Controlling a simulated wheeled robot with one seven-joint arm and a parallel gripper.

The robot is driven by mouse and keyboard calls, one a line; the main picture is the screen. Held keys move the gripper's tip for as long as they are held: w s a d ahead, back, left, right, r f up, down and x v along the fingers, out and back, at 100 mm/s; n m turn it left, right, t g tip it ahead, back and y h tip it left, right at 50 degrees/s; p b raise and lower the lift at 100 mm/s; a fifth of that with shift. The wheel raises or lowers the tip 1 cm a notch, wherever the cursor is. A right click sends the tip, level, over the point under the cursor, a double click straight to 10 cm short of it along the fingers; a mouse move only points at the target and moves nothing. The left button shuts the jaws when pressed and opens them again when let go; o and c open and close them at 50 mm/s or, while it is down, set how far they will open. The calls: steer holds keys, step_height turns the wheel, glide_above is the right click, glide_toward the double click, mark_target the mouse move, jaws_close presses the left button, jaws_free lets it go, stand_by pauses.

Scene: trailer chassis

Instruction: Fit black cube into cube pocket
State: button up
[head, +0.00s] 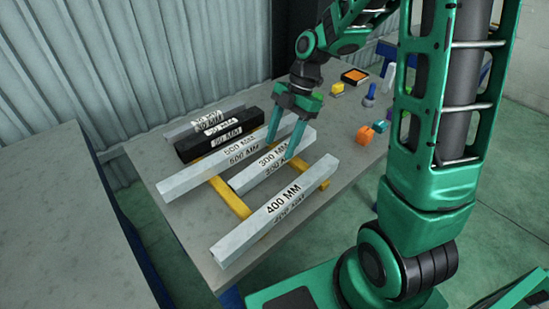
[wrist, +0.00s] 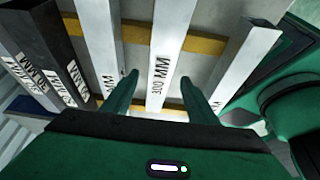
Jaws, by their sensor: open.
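I cannot make out a separate black cube or a cube pocket in either view. A small dark block with an orange top (head: 354,76) lies at the back of the table in the head view, too small to identify. My gripper (head: 284,142) is open and empty, pointing down over the grey bars. In the wrist view its fingers (wrist: 160,79) appear on either side of the bar marked 300 MM (wrist: 165,50). That bar also shows in the head view (head: 262,172). I cannot tell whether the fingers touch it.
Grey bars marked 500 MM (head: 215,167) and 400 MM (head: 275,210) lie on yellow rails (head: 230,197). A long black bar (head: 200,142) lies behind. A yellow block (head: 337,88), an orange block (head: 365,135) and a blue piece (head: 370,95) stand at the right. The table's near-left corner is clear.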

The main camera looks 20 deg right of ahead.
mark_target(276, 152)
steer(key=shift+x, duration=2.8)
steer(key=shift+w, duration=0.15)
steer(key=c, duration=1.3)
jaws_close()
steer(key=shift+r, duration=0.15)
